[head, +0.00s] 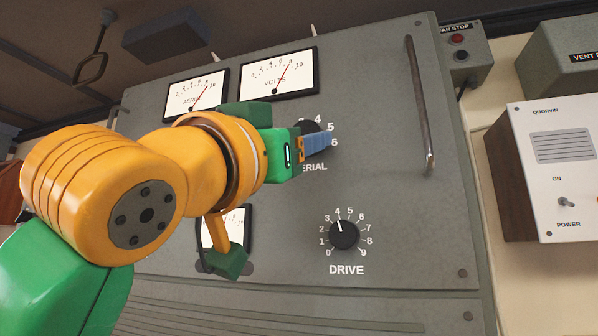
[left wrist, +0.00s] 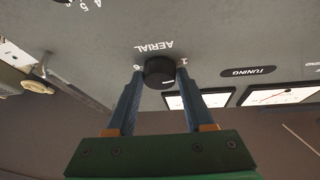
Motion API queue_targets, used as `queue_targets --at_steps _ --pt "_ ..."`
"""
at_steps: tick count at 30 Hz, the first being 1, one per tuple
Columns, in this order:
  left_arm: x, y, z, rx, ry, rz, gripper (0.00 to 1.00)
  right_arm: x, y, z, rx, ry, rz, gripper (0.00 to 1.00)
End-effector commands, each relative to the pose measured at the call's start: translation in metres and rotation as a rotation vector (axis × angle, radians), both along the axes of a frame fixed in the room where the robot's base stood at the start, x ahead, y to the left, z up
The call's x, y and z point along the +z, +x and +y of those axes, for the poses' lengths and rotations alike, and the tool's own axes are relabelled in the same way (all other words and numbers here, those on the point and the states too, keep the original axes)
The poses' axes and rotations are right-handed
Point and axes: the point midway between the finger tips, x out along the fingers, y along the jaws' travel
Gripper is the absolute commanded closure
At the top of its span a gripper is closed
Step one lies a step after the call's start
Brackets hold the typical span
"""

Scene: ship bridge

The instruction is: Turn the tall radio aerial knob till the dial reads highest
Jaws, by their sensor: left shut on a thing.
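The black aerial knob (head: 308,128) is on the grey radio panel, mostly hidden behind my left gripper (head: 316,145) in the head view. In the left wrist view the aerial knob (left wrist: 159,69) sits between the two blue fingers of my left gripper (left wrist: 160,82), one on each side, shut on it. The aerial dial (head: 194,96) is at the panel's upper left; its red needle points up and right, towards the high end, near 8 to 10. The exact reading is too small to tell. My right gripper is not in view.
A volts dial (head: 279,74) sits right of the aerial dial. The drive knob (head: 344,234) is below the aerial knob. A vertical metal handle (head: 419,105) stands out at the panel's right. A third dial (head: 226,228) is partly hidden by my arm.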

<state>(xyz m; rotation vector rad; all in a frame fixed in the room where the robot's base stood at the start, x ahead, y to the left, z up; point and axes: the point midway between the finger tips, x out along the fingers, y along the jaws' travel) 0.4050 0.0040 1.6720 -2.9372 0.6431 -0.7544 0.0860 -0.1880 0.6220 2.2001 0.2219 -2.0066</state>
Motion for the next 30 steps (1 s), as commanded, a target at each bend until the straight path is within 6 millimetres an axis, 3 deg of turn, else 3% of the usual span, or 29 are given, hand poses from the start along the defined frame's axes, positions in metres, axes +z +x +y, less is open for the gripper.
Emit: queue_targets --at_steps 2,3,6,15,23,30 --pt "0.002 -0.001 0.001 0.0 -0.004 -0.005 1.0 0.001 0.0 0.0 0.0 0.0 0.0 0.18" --pt "0.002 -0.001 0.001 -0.001 -0.003 -0.005 0.45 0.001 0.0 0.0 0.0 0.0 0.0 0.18" --pt "0.002 -0.001 0.001 -0.001 -0.002 -0.005 0.18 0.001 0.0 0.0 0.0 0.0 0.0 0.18" --pt "-0.001 -0.002 0.001 0.0 -0.001 -0.003 0.18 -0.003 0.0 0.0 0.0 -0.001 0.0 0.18" --pt "-0.031 -0.042 0.021 -0.001 -0.002 -0.007 0.18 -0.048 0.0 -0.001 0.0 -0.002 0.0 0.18" --pt "-0.032 -0.057 0.029 -0.001 -0.001 -0.003 0.18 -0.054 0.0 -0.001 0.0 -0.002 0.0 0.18"
